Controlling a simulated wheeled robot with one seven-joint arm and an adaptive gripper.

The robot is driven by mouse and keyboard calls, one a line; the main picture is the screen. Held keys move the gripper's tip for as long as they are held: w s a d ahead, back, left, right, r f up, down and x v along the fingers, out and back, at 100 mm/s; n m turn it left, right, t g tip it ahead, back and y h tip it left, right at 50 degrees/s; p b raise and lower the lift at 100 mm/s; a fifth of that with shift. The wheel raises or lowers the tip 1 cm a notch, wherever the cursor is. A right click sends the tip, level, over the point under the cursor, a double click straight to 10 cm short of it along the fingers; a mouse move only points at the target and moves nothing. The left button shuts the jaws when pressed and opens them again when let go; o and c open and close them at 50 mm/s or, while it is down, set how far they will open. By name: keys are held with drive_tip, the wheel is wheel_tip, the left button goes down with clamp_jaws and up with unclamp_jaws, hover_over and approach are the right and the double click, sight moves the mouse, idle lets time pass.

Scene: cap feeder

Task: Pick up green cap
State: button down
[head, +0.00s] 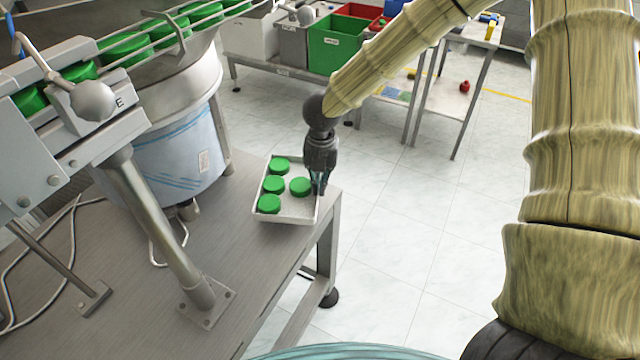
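Several green caps lie in a shallow white tray (288,217) on the corner of the metal table. One green cap (300,187) sits at the right side of the tray, nearest my gripper. Other caps form a column along the left: a top cap (279,164), a middle cap (273,185) and a lower cap (269,204). My dark gripper (319,190) points down at the tray's right edge, just right of the nearest cap. Its fingers are small and dark here, and I cannot tell whether they are open or touch anything.
The metal table (225,250) carries a feeder bowl (175,85) and a conveyor with more green caps (125,48) at the left. A post (160,220) stands on the table. Bins, including a green bin (337,42), are behind. Floor at right is clear.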

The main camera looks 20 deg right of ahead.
drive_tip(key=shift+w+d, duration=0.2)
drive_tip(key=shift+w, duration=0.35)
drive_tip(key=shift+w+d, duration=0.2)
drive_tip(key=shift+w, duration=0.3)
drive_tip(key=shift+s+f, duration=0.1)
drive_tip(key=shift+f, duration=1.85)
drive_tip(key=c, duration=1.6)
unclamp_jaws()
drive_tip(key=shift+c, duration=0.2)
